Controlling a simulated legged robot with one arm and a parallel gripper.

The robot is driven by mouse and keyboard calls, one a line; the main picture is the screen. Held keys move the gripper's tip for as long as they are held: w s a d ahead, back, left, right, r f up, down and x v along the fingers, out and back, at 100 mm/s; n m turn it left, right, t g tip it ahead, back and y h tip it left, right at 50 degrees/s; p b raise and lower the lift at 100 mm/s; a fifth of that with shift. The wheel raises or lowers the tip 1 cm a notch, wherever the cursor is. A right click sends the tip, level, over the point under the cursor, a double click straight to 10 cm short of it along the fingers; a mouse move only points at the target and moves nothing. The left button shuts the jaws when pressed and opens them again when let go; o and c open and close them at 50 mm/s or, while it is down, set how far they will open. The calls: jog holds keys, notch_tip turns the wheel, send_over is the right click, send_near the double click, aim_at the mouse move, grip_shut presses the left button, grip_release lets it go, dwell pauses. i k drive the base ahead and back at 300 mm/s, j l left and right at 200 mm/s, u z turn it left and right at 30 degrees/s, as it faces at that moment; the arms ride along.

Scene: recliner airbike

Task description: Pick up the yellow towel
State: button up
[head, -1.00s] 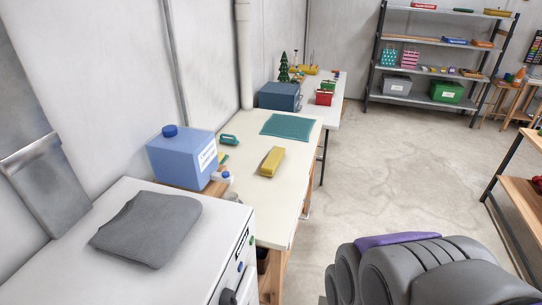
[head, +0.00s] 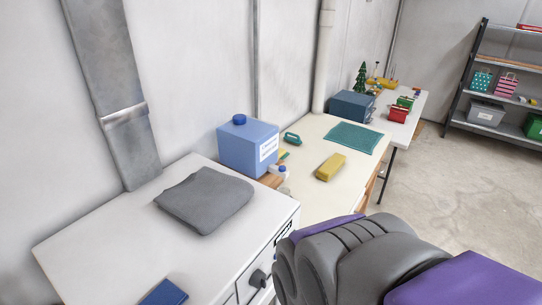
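The yellow towel (head: 331,167) shows as a small folded, block-shaped bundle lying on the cream tabletop (head: 313,205). It is right of the blue container and in front of the teal cloth, with clear tabletop around it. Grey and purple parts of my own body fill the lower right, short of the towel in the picture. No gripper fingers can be made out in this view, and nothing is seen touching the towel.
A white appliance (head: 120,233) at the near left bears a grey folded cloth (head: 205,199) and a blue item (head: 164,292). A blue labelled container (head: 249,147) and teal cloth (head: 357,137) are on the table. Open floor (head: 440,185) lies right; shelving (head: 490,95) stands behind.

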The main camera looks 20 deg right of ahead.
aim_at(332, 166)
jog(key=i+l+u, duration=0.1)
jog(key=l+u, duration=0.25)
jog(key=l, duration=0.5)
jog(key=l+u, duration=0.35)
jog(key=l, duration=0.45)
jog(key=k+l+u, duration=0.15)
jog(key=l+u, duration=0.2)
jog(key=l, duration=0.45)
jog(key=k+l, duration=0.1)
jog(key=l, duration=1.45)
jog(key=i, duration=0.3)
